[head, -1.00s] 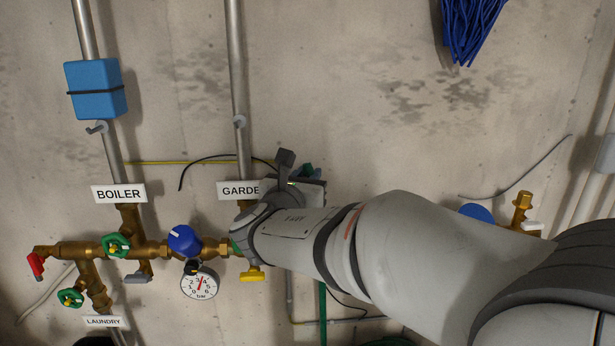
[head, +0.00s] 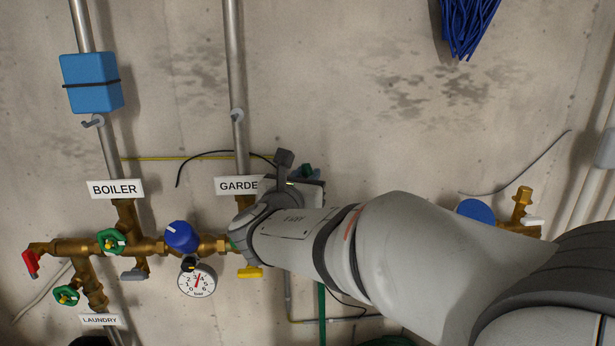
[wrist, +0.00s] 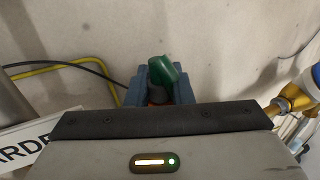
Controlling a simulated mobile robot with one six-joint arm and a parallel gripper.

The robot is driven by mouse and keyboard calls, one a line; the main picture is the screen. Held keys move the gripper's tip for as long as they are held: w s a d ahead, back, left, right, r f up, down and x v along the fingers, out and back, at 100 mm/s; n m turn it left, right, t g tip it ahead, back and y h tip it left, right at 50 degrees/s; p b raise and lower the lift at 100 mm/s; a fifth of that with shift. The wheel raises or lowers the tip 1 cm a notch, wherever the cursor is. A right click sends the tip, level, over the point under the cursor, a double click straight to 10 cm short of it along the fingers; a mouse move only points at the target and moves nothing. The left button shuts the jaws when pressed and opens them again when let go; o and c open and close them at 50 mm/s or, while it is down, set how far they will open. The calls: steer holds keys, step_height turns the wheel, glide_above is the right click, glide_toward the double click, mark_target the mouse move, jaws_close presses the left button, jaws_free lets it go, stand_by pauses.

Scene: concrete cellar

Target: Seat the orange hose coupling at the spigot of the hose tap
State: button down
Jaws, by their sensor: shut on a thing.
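My gripper (head: 304,176) is beside the GARDEN label in the head view, mostly hidden behind my arm. In the wrist view its two blue-grey fingers (wrist: 157,94) are shut on the orange hose coupling (wrist: 157,103), of which only a small orange patch shows low between them. A grey collar and a green piece (wrist: 163,70) stand out beyond the fingers. I cannot make out the hose tap's spigot for certain. A brass fitting with a blue disc (head: 522,205) is on the right, apart from the gripper; it also shows in the wrist view (wrist: 292,97).
Brass pipework (head: 75,248) with green, red and yellow handles, a blue knob (head: 182,236) and a gauge (head: 197,280) lies left of my gripper. The GARDEN label (head: 236,186) is close on the left. A green hose (head: 322,312) hangs below. The wall above is largely bare.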

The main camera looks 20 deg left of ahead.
steer(key=shift+f+b, duration=0.7)
steer(key=shift+f, duration=0.1)
steer(key=c, duration=1.2)
jaws_free()
steer(key=shift+s, duration=0.15)
steer(key=s, duration=0.2)
steer(key=s+b, duration=0.1)
steer(key=s, duration=0.2)
steer(key=s+d, duration=0.1)
steer(key=s, duration=0.1)
steer(key=shift+s+b, duration=0.25)
steer(key=shift+b, duration=0.05)
steer(key=shift+s, duration=0.1)
